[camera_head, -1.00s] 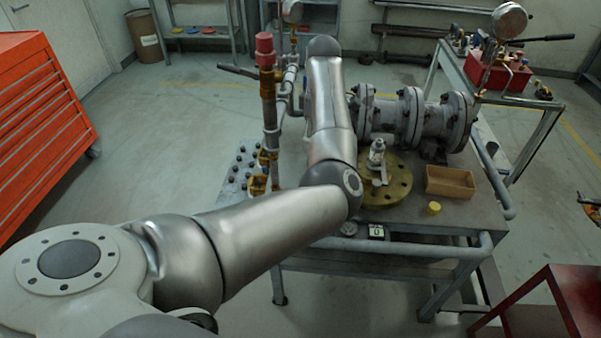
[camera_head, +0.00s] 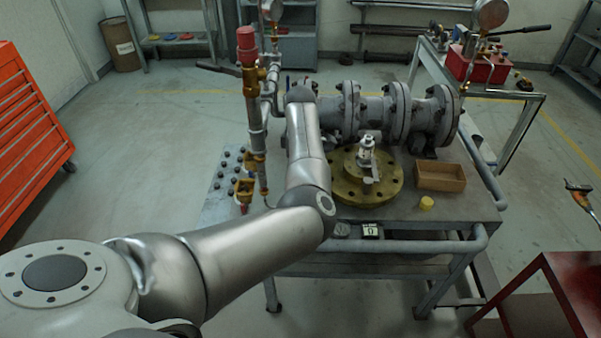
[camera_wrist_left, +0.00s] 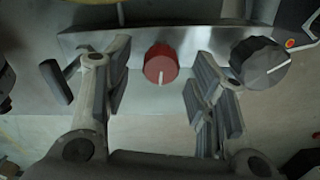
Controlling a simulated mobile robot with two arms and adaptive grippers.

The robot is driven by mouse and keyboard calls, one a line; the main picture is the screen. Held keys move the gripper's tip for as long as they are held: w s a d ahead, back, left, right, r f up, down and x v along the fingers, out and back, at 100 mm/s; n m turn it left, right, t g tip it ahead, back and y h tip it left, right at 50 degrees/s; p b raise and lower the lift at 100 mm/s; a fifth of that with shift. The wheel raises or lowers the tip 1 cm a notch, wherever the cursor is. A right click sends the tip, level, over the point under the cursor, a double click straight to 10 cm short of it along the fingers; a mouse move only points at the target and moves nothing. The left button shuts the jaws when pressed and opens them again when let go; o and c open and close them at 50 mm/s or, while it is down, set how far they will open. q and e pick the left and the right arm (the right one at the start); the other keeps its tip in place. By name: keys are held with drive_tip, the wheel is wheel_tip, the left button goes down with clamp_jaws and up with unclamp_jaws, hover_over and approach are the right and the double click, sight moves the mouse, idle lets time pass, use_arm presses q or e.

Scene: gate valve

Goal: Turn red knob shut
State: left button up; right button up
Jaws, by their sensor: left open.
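In the left wrist view a red knob (camera_wrist_left: 161,64) with a white pointer mark pointing down the picture sits on a grey metal panel (camera_wrist_left: 205,38). My left gripper (camera_wrist_left: 158,78) is open, with one finger to the left of the red knob and one to the right. Gaps show on both sides, and I see no contact. In the head view my left arm reaches over the workbench; its gripper is hidden behind the forearm. The red knob cannot be made out there. My right gripper is not in view.
A black knob (camera_wrist_left: 260,63) with a white mark is on the same panel, close to the right finger. The workbench (camera_head: 430,211) holds a flanged grey pipe (camera_head: 398,112), a brass flange (camera_head: 378,190), an open box (camera_head: 440,177) and an upright pipe with a red cap (camera_head: 246,42).

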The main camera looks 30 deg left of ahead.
use_arm(q)
drive_tip(key=shift+f, duration=0.45)
